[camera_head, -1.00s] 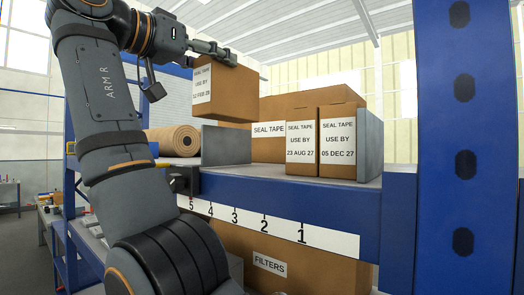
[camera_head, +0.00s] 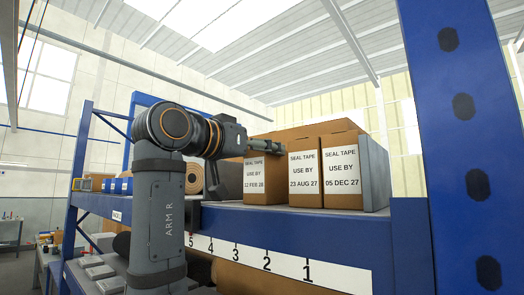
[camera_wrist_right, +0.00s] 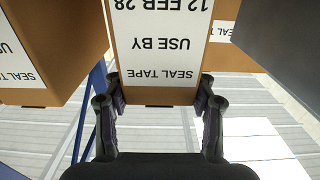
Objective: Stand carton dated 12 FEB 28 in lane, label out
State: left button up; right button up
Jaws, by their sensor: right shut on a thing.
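The carton dated 12 FEB 28 (camera_head: 256,180) is upright in the head view, left of the 23 AUG 27 carton, its label facing out. My right gripper (camera_head: 265,146) is shut on its upper part. In the wrist view the fingers (camera_wrist_right: 159,90) grip the sides of this carton (camera_wrist_right: 160,62), which appears upside down. In the head view its base is close to shelf level; I cannot tell whether it touches. The lane's grey divider (camera_head: 229,178) is left of the carton, partly hidden by my arm. My left gripper is not in view.
The 23 AUG 27 carton (camera_head: 305,180) and 05 DEC 27 carton (camera_head: 342,178) stand to the right, beside a grey divider (camera_head: 374,172). A larger carton (camera_head: 315,130) is behind. The blue shelf post (camera_head: 465,150) stands at the right. Numbers line the shelf's front edge (camera_head: 285,258).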

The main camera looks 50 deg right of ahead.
jog(key=o, duration=1.1)
jog(key=shift+o, duration=1.1)
jog(key=shift+w, duration=0.1)
jog(key=shift+a+f+b, duration=0.15)
jog(key=shift+a+b, duration=0.15)
jog(key=shift+a, duration=0.2)
jog(key=s+a+b, duration=0.1)
jog(key=a+b, duration=0.1)
jog(key=a, duration=0.9)
jog(key=shift+b, duration=0.3)
jog(key=shift+s, duration=0.1)
